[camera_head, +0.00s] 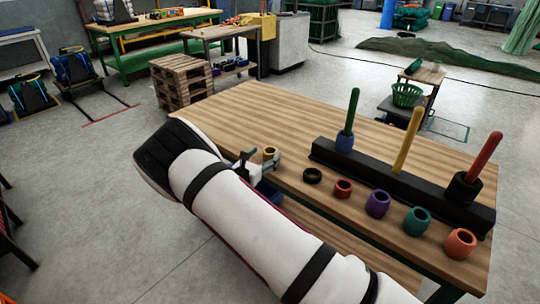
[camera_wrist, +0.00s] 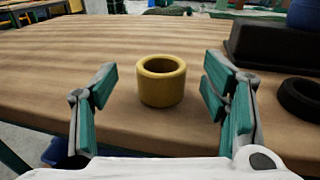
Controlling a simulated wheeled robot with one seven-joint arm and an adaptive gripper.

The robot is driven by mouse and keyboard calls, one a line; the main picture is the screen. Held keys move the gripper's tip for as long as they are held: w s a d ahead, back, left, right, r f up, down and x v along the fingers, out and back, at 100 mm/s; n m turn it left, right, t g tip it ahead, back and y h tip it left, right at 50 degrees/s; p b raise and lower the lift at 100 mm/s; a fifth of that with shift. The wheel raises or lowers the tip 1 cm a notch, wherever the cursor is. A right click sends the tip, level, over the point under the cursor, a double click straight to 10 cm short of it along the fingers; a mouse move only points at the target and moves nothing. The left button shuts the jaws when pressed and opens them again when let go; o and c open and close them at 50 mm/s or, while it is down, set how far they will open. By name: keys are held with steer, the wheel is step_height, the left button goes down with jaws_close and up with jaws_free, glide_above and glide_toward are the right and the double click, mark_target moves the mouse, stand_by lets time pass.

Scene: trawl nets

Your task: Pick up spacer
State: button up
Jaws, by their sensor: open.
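Several ring-shaped spacers stand in a row near the table's front edge. A yellow spacer (camera_wrist: 161,88) stands upright on the table between and a little ahead of my open fingers in the wrist view; it also shows in the head view (camera_head: 269,153). My gripper (camera_wrist: 163,95) is open and empty, with a gap on both sides of the yellow spacer. To the right in the head view are a black spacer (camera_head: 312,175), a red spacer (camera_head: 343,189), a purple spacer (camera_head: 377,204), a teal spacer (camera_head: 416,221) and an orange spacer (camera_head: 460,243).
A black base (camera_head: 400,187) carries green (camera_head: 351,110), yellow (camera_head: 407,140) and red (camera_head: 484,158) pegs. A blue spacer (camera_head: 345,142) is on the green peg and a black one (camera_head: 464,188) on the red peg. The wooden table (camera_head: 240,110) is clear at back left.

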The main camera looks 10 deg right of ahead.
mark_target(270, 148)
steer(key=x, duration=0.4)
steer(key=shift+f, duration=0.2)
steer(key=c, duration=1.3)
steer(key=shift+r, duration=0.1)
steer(key=shift+r, duration=0.5)
step_height(270, 148, up, 2)
steer(key=shift+r, duration=0.1)
steer(key=shift+s+d+r, duration=0.15)
steer(key=shift+s, duration=0.55)
steer(key=s+d, duration=0.1)
steer(key=s, duration=0.3)
steer(key=s+d+r+p, duration=0.1)
steer(key=s, duration=0.4)
steer(key=s+d+p, duration=0.1)
steer(key=s, duration=0.4)
steer(key=shift+s+d+r, duration=0.1)
steer(key=shift+d+r, duration=0.05)
steer(key=shift+d, duration=0.2)
